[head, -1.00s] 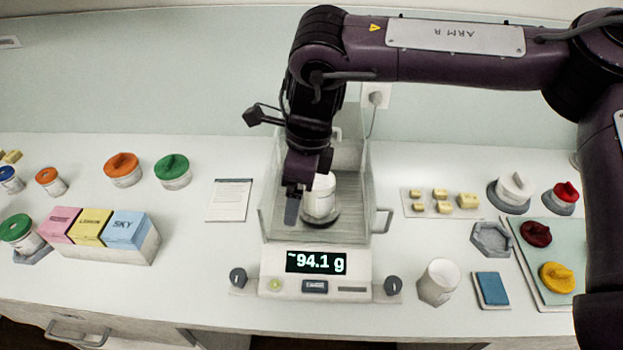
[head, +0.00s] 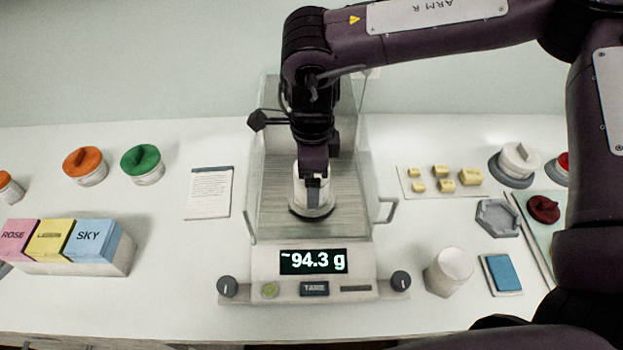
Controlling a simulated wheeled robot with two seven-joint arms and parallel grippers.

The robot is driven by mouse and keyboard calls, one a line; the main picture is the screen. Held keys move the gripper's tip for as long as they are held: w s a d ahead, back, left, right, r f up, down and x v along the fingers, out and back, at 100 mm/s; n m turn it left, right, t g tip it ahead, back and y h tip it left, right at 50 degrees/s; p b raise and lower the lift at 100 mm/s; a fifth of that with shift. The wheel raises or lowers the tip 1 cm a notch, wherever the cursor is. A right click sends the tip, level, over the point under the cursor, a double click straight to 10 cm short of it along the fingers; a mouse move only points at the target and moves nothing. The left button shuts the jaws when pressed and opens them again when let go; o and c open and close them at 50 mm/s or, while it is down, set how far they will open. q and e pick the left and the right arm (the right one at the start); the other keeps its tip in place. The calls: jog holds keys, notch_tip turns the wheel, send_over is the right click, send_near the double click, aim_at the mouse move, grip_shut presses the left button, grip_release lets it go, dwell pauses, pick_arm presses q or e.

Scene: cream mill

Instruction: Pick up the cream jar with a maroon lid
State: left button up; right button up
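A white jar (head: 300,196) stands on the dark round pan of the balance, inside its glass shield. My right gripper (head: 313,195) is directly in front of and over this jar, hiding its middle and most of its top. Whether the fingers are open or closed on it is not clear. A loose maroon lid (head: 543,208) lies on the pale green mat at the right. I see no jar wearing a maroon lid. My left gripper is not in view.
The balance display (head: 313,261) reads ~94.3 g. Glass walls surround the pan. A white cup (head: 449,271), a grey hexagonal holder (head: 498,218) and a blue pad (head: 502,273) are at right. Orange-lidded (head: 86,166) and green-lidded (head: 143,165) jars and colored boxes (head: 94,241) are at left.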

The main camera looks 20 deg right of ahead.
jog(key=shift+f, duration=0.65)
jog(key=shift+w+f, duration=0.1)
jog(key=shift+f, duration=0.4)
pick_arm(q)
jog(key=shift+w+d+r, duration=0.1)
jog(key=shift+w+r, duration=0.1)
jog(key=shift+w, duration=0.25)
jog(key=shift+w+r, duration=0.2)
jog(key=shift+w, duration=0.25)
pick_arm(e)
jog(key=c, duration=0.5)
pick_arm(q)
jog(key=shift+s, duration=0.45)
pick_arm(e)
jog(key=c, duration=0.7)
jog(key=shift+r, duration=0.1)
